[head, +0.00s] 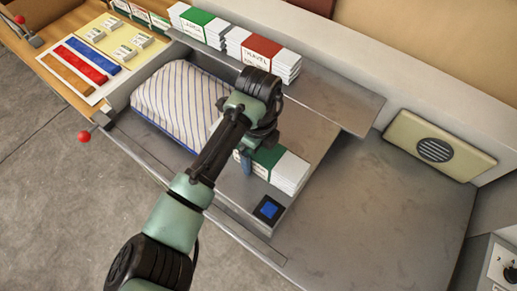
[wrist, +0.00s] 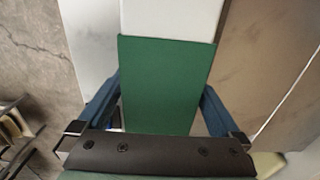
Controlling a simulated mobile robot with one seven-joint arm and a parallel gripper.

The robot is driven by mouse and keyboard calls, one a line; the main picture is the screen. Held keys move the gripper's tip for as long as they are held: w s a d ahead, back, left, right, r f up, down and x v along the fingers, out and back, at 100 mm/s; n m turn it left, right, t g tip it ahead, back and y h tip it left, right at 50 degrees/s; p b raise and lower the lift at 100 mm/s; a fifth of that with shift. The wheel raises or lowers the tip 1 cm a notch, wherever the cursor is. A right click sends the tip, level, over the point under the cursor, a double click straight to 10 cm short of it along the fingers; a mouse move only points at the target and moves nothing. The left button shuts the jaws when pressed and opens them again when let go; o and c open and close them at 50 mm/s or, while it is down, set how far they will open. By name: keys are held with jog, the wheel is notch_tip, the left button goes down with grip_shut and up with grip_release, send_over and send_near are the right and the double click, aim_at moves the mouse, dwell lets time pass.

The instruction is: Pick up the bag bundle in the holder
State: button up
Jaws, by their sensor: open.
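A white bag bundle with a green band (head: 282,168) lies on the metal surface below my gripper, partly hidden by my arm in the head view. My gripper (wrist: 162,92) is open, with its blue fingers on either side of the green band (wrist: 165,85) in the wrist view. Contact between fingers and bundle cannot be told. In the head view one blue finger of my gripper (head: 246,162) shows at the bundle's left end. A holder around the bundle cannot be made out clearly.
A striped pillow (head: 178,100) lies in a tray at left. Green-banded (head: 197,24) and red-banded (head: 262,52) bundles stand on the back shelf (head: 345,107). A small blue screen (head: 269,209) sits in front. The metal counter (head: 390,215) at right is clear.

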jog(key=shift+f, duration=0.15)
jog(key=shift+c, duration=0.2)
grip_shut()
jog(key=shift+w, duration=0.1)
